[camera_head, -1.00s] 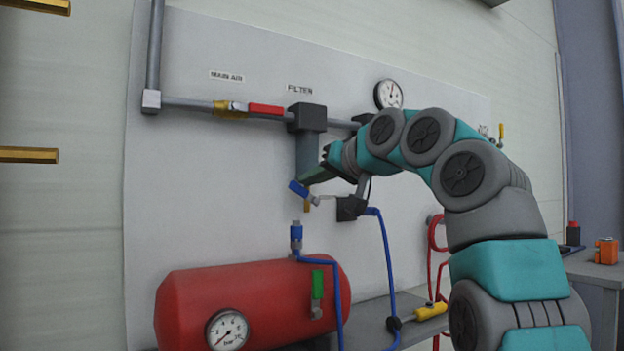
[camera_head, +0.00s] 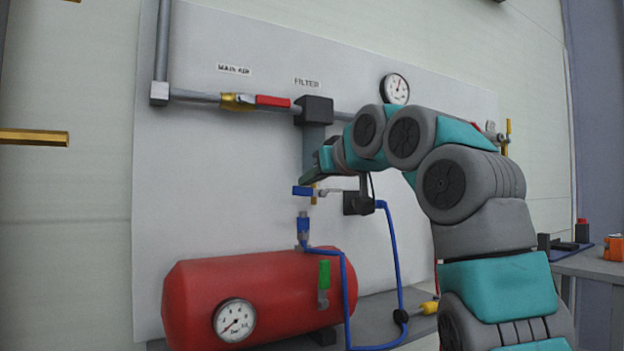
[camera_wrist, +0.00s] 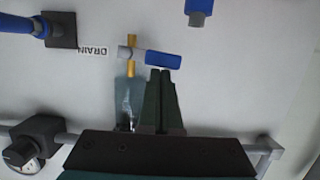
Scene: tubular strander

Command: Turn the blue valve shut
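The blue valve (camera_head: 303,191) has a blue lever handle, lying roughly level, on the brass drain pipe under the filter. In the wrist view its blue grip (camera_wrist: 163,60) lies nearly crosswise by the upside-down DRAIN label, tilted slightly. My gripper (camera_head: 304,181) is just above the handle in the head view. In the wrist view my gripper's dark green fingers (camera_wrist: 161,73) are together with nothing between them. Their tips are at the handle's edge and appear to touch it. The arm hides part of the filter bowl.
A red tank (camera_head: 255,300) with a gauge and green-handled valve sits below. A blue hose (camera_head: 395,255) and a blue connector (camera_head: 303,228) hang close to the handle. A red-handled main air valve (camera_head: 270,101) and the filter (camera_head: 313,110) are above.

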